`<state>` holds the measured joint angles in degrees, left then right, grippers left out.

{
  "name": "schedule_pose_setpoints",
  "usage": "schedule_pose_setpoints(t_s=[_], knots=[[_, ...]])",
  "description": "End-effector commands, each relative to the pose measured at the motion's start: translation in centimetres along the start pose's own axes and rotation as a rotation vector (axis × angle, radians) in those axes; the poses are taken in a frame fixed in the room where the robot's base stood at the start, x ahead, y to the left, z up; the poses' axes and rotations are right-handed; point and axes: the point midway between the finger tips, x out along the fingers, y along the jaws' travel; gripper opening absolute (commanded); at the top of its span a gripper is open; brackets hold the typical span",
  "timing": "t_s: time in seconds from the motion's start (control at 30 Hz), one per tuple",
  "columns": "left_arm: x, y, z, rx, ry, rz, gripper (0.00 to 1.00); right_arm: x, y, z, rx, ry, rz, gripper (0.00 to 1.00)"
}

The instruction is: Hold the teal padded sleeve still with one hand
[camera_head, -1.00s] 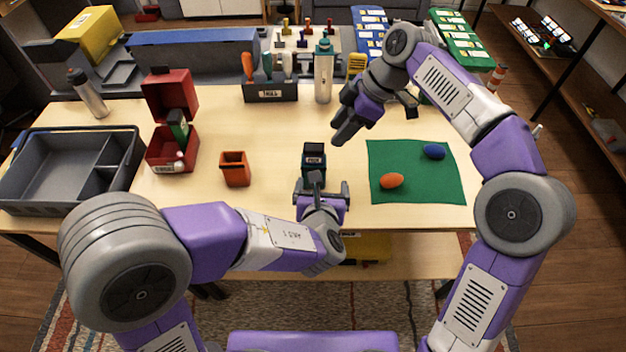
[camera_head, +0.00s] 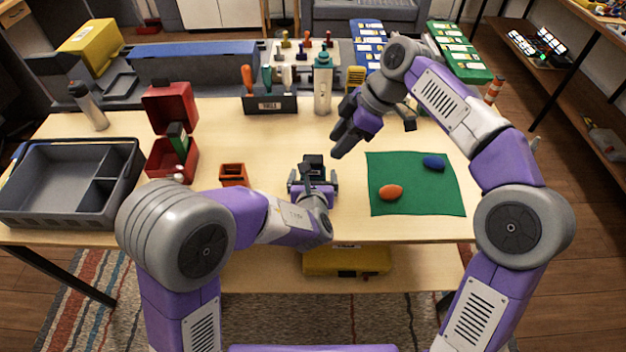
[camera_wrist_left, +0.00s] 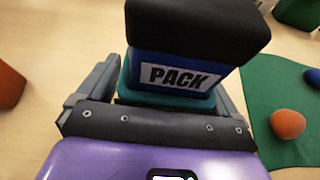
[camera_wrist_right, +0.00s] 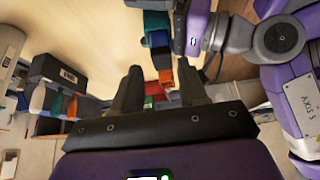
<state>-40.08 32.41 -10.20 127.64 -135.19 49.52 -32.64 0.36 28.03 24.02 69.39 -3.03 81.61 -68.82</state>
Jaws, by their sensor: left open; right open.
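The teal padded sleeve (camera_wrist_left: 122,84) shows low around a pack (camera_wrist_left: 205,60) with a black top and a blue band lettered PACK. In the head view the dark top of the pack (camera_head: 313,161) stands on the table, with the sleeve mostly hidden by my left gripper (camera_head: 313,186). In the left wrist view the left gripper (camera_wrist_left: 165,92) is open, one finger on each side of the sleeve, with a gap visible at the left; contact at the right is unclear. My right gripper (camera_head: 345,136) is open and empty above the table, behind and right of the pack.
An orange cup (camera_head: 233,174) and a red open box (camera_head: 172,150) stand to the left. A green mat (camera_head: 415,200) with an orange and a blue egg-shaped piece lies to the right. A tool holder (camera_head: 270,104) and a bottle (camera_head: 323,85) stand behind.

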Motion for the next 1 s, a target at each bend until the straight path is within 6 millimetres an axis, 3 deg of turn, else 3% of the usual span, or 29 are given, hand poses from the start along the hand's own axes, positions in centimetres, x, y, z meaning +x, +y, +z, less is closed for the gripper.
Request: schedule_pose_setpoints(t_s=[0.13,0.5,0.77,1.0], knots=[[0.0,0.0,0.0,0.000,0.000,0.000,0.94,0.0,0.0,0.0,0.000,0.000,0.000,0.43],[0.0,0.0,0.0,-0.001,0.000,0.000,0.37,0.0,0.0,0.0,0.000,0.000,0.000,0.43],[0.0,0.0,0.0,-0.001,0.000,0.000,0.36,0.3,0.0,-0.3,0.085,-0.031,0.003,0.79],[-0.1,0.0,0.0,-0.001,0.000,0.000,0.36,1.3,0.0,-0.9,0.415,-0.145,0.051,0.79]])
